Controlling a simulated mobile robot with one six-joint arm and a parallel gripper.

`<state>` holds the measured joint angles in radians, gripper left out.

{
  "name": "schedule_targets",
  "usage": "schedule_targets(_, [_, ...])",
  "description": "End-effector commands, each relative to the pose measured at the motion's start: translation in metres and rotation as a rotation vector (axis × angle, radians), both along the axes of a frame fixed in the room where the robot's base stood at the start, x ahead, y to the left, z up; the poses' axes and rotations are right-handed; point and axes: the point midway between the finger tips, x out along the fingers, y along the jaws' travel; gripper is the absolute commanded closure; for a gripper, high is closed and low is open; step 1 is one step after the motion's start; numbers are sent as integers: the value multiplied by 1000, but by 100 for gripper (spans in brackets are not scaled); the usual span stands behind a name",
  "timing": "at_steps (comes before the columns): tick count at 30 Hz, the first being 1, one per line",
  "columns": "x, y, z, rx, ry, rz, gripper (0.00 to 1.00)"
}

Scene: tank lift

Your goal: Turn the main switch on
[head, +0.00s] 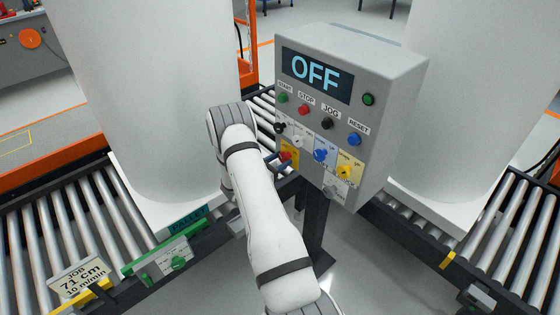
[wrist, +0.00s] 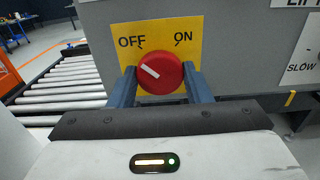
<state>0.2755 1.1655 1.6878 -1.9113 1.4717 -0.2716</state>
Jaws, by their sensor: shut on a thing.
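The main switch is a round red knob (wrist: 160,72) on a yellow plate (wrist: 156,37) marked OFF at left and ON at right. Its white pointer line slants up to the left, toward OFF. My gripper (wrist: 160,82) has its two blue-grey fingers on either side of the knob and is shut on it. In the head view the red knob (head: 286,156) shows at the lower left of the grey control box (head: 398,105), with my gripper (head: 284,165) at it, partly hidden by my arm. The display (head: 316,74) reads OFF.
Close by on the panel are a black knob (head: 280,127), a blue knob (head: 320,155) and a yellow knob (head: 345,172). START, STOP, JOG and RESET buttons sit above. Large white tanks (head: 150,90) stand on roller conveyors on both sides. A job sign (head: 82,277) reads 71 cm.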

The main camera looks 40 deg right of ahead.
Motion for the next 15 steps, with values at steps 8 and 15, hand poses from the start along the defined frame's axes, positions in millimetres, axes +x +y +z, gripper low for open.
schedule_targets(8, [1,0,-2,3,-49,0,78])
schedule_targets(15, [0,-1,-6,12,-197,-1,78])
